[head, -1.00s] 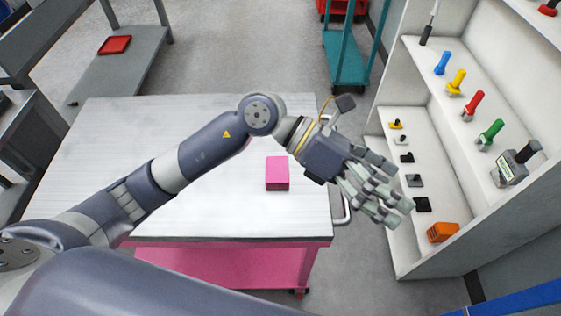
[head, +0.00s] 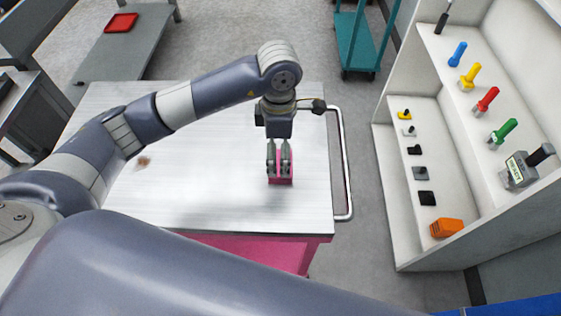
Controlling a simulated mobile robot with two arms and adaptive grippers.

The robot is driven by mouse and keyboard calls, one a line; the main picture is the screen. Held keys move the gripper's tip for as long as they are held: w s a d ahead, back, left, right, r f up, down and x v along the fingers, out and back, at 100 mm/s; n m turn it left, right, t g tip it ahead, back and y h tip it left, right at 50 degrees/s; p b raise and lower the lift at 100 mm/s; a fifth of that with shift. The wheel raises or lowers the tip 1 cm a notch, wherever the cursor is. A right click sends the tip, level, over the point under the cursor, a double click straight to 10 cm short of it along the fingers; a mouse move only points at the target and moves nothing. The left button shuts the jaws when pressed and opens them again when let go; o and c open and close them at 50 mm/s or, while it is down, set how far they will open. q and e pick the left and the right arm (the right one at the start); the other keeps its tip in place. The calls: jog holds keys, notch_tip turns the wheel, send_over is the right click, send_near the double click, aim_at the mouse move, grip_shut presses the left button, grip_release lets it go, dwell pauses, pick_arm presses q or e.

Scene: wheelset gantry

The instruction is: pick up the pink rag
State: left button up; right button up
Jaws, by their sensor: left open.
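The pink rag (head: 281,181), a small folded block, lies on the white top of the cart (head: 215,205) near its right side. My left gripper (head: 279,174) points down at the rag, with its fingers in front of and over it. The fingers are open and hide much of the rag. I cannot tell whether the fingertips touch it. My right gripper is not in view.
A brown stain (head: 143,161) marks the cart top, which is otherwise clear. The cart's metal handle (head: 345,170) is at its right edge. A white shelf unit (head: 400,240) with coloured tools stands right. A teal trolley (head: 361,42) and a grey bench (head: 120,55) stand behind.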

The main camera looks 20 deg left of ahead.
pick_arm(q)
jog(key=f+p, duration=0.1)
jog(key=f, duration=0.1)
jog(key=f+p, duration=0.1)
jog(key=f, duration=0.1)
jog(key=shift+s+d, duration=0.15)
jog(key=shift+d, duration=0.05)
jog(key=shift+f, duration=0.7)
jog(key=c, duration=1)
